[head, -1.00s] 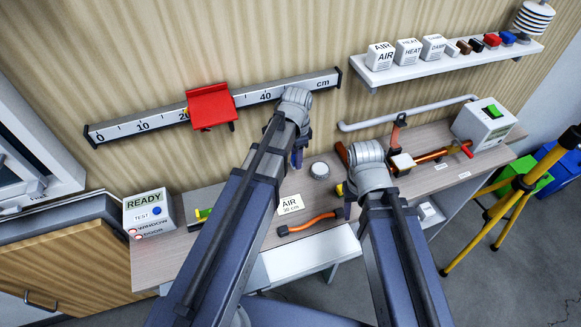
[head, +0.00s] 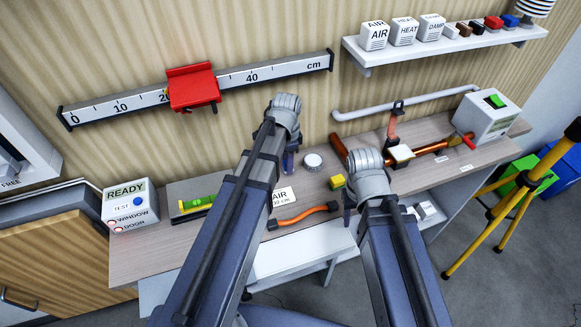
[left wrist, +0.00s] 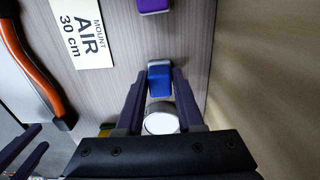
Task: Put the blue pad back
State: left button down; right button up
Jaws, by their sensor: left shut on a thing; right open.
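A blue pad (left wrist: 159,78) sits between the two fingertips of my left gripper (left wrist: 158,88) in the left wrist view, and the fingers are shut on it. In the head view my left gripper (head: 289,161) points down over the back of the bench, beside a round white disc (head: 313,162); the pad is hard to make out there. The disc (left wrist: 161,121) also shows between the fingers in the wrist view. A purple pad (left wrist: 153,5) lies beyond the blue one. My right gripper (head: 350,217) is open, near the bench's front edge; its fingertips are mostly hidden.
An AIR card (head: 284,196), an orange-handled tool (head: 303,214), a yellow cube (head: 337,182) and a green level (head: 198,202) lie on the bench (head: 150,258). A wall shelf (head: 440,45) holds white boxes and small coloured blocks. A ruler rail (head: 270,72) carries a red slider (head: 193,88).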

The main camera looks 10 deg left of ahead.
pick_arm(q)
jog(key=shift+r, duration=0.1)
jog(key=shift+a, duration=0.15)
jog(key=shift+f, duration=0.25)
jog(key=c, duration=0.5)
grip_release()
jog(key=shift+r, duration=0.1)
jog(key=shift+c, duration=0.2)
notch_tip(320, 180, up, 12)
jog(key=p, duration=1.2)
jog(key=s+d+n+y, duration=0.1)
jog(key=s+d+n, duration=0.6)
jog(key=s+d, duration=0.3)
jog(key=shift+s+d+r, duration=0.2)
jog(key=shift+s+d, duration=0.15)
jog(key=shift+s, duration=1.8)
